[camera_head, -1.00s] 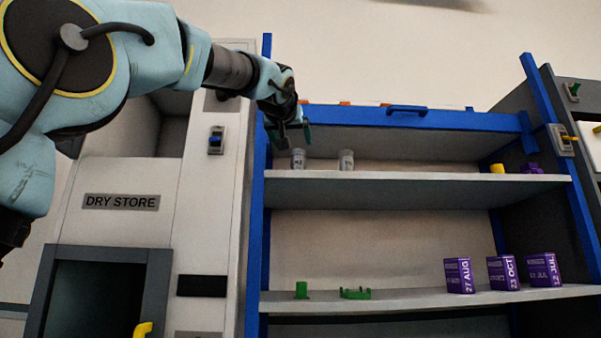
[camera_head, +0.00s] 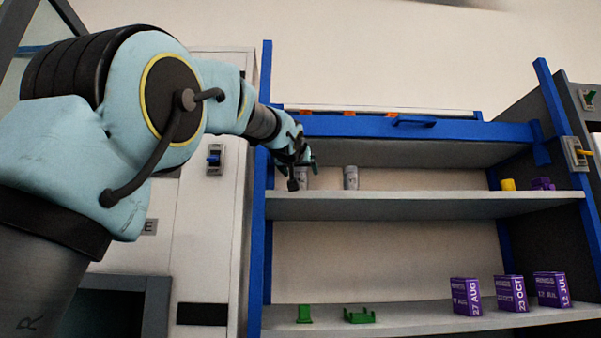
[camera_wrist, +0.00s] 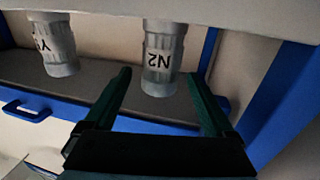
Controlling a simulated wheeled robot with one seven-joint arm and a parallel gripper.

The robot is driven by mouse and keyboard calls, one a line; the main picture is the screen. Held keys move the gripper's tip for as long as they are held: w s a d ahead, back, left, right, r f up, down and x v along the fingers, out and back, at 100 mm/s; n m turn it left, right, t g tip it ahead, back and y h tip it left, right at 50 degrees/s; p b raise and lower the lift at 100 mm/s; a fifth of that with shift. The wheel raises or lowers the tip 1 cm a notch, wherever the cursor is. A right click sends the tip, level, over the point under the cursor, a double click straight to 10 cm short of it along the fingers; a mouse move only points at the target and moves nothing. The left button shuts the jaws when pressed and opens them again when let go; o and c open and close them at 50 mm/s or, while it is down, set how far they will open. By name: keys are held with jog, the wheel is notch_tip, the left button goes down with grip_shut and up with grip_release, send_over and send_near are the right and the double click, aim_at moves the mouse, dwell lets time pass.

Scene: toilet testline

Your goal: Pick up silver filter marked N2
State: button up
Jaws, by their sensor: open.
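The silver filter marked N2 (camera_wrist: 162,58) is between and just beyond my fingertips in the wrist view, which shows it upside down. In the head view it is the left one of two silver cylinders on the upper shelf (camera_head: 302,179), partly hidden by my gripper. My gripper (camera_wrist: 158,76) is open and empty, with one finger to each side of the filter's line; contact cannot be seen. In the head view, my gripper (camera_head: 303,173) is at the left end of the upper shelf. A second silver filter, its label starting with Y (camera_wrist: 57,46), stands beside N2.
The upper shelf (camera_head: 430,206) has a blue post (camera_head: 258,230) at its left and a blue bar with a handle (camera_head: 415,122) above. Yellow (camera_head: 507,184) and purple (camera_head: 543,183) items stand far right. Green parts (camera_head: 359,316) and purple boxes (camera_head: 510,293) are on the lower shelf.

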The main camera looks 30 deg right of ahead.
jog(key=shift+w+d, duration=0.4)
jog(key=shift+w, duration=0.15)
grip_shut()
dwell(0.5)
